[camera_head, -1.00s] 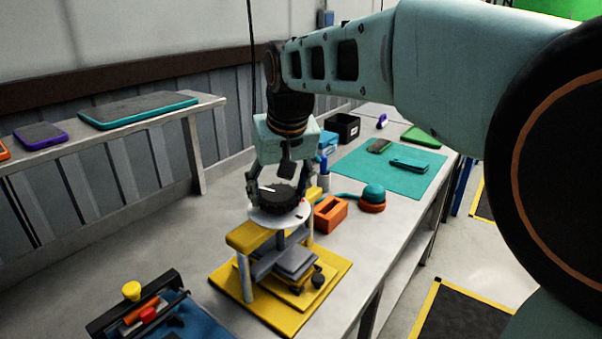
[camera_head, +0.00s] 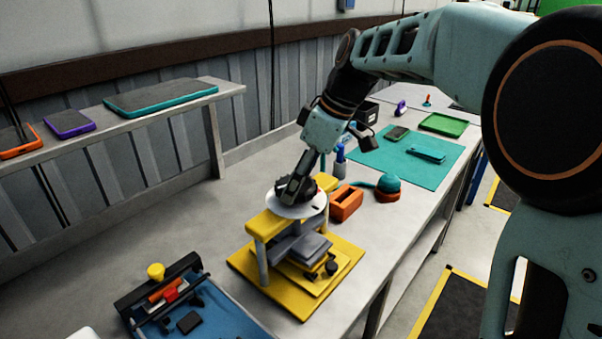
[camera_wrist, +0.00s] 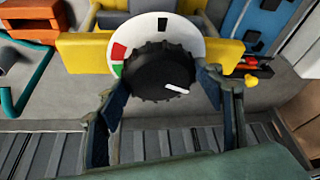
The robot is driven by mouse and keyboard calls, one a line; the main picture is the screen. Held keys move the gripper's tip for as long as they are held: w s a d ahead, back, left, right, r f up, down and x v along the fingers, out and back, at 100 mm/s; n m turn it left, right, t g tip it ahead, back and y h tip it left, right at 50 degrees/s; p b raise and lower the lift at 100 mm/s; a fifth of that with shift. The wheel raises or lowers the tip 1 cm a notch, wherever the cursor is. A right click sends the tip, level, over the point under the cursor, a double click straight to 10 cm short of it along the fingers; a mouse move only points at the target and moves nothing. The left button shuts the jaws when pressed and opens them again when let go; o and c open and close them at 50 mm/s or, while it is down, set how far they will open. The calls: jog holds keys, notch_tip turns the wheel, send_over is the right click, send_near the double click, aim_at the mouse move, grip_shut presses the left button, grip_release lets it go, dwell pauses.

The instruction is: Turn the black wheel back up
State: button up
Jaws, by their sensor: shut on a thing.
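The black wheel (camera_wrist: 150,75) is a ridged knob with a white pointer line towards its lower right in the wrist view. It sits on a round white dial (camera_wrist: 185,38) that has a black mark at the top and red and green patches at the left. My gripper (camera_wrist: 163,84) is shut on the wheel, one finger on each side. In the head view the wheel (camera_head: 283,186) is partly hidden by my gripper (camera_head: 297,188), which leans over it. The dial (camera_head: 307,209) rests on top of a yellow stand (camera_head: 318,292).
An orange block (camera_head: 346,204) and a teal-topped round thing (camera_head: 388,183) stand just right of the stand. A blue tray of parts (camera_head: 225,318) lies at the front left. A teal mat (camera_head: 440,167) lies further back. The bench left of the stand is clear.

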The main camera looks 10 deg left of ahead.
jog(key=n+g+p, duration=0.1)
jog(key=n, duration=0.1)
jog(key=n+g+p, duration=0.1)
jog(key=n+p, duration=0.1)
jog(key=n, duration=0.1)
jog(key=shift+w+r+n+p, duration=0.1)
jog(key=shift+w+n+p, duration=0.1)
jog(key=shift+n+p, duration=0.1)
jog(key=n+g+p, duration=0.1)
jog(key=n+p, duration=0.1)
jog(key=n+g+h+p, duration=0.1)
jog(key=n+p, duration=0.2)
jog(key=shift+w+a+r, duration=0.1)
jog(key=n+h+p, duration=0.1)
jog(key=n+p, duration=0.1)
jog(key=n, duration=0.1)
jog(key=n+g+h+p, duration=0.1)
jog(key=n+p, duration=0.2)
jog(key=shift+a, duration=0.1)
jog(key=n, duration=0.1)
jog(key=n+h+p, duration=0.1)
jog(key=n, duration=0.1)
jog(key=n+h, duration=0.1)
jog(key=shift+a+f+n, duration=0.1)
jog(key=shift+f+n, duration=0.2)
jog(key=shift+n, duration=0.1)
jog(key=o, duration=1.2)
jog(key=shift+w+p, duration=0.1)
jog(key=shift+p, duration=0.2)
jog(key=shift+c, duration=0.2)
